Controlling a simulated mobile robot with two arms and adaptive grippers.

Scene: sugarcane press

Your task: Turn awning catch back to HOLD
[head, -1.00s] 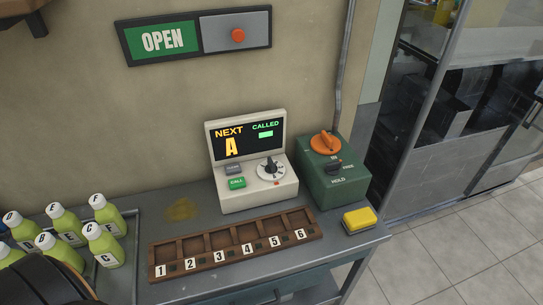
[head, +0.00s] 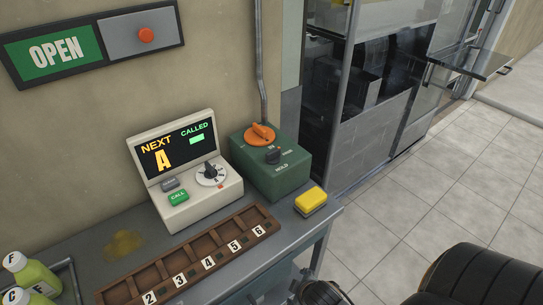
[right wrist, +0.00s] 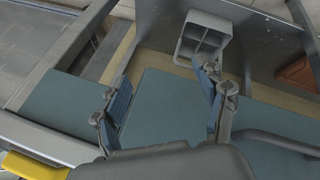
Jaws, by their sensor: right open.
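A green control box (head: 285,183) stands at the back right of the counter in the head view. A small black knob (head: 273,156) sits on its top, above the word HOLD. The knob seems turned toward a smaller label at its right, but it is too small to be certain. A larger orange knob (head: 261,134) sits behind it. My right gripper (right wrist: 163,88) shows in the right wrist view with its blue-padded fingers wide apart and nothing between them. The green box is not recognisable in that view. My left gripper is out of view.
A yellow block (head: 311,201) lies right of the box at the counter's edge. A cream call unit (head: 205,208) stands to its left, behind a numbered wooden rack (head: 205,272). Bottles (head: 37,273) stand at the lower left. Open tiled floor (head: 430,180) lies right.

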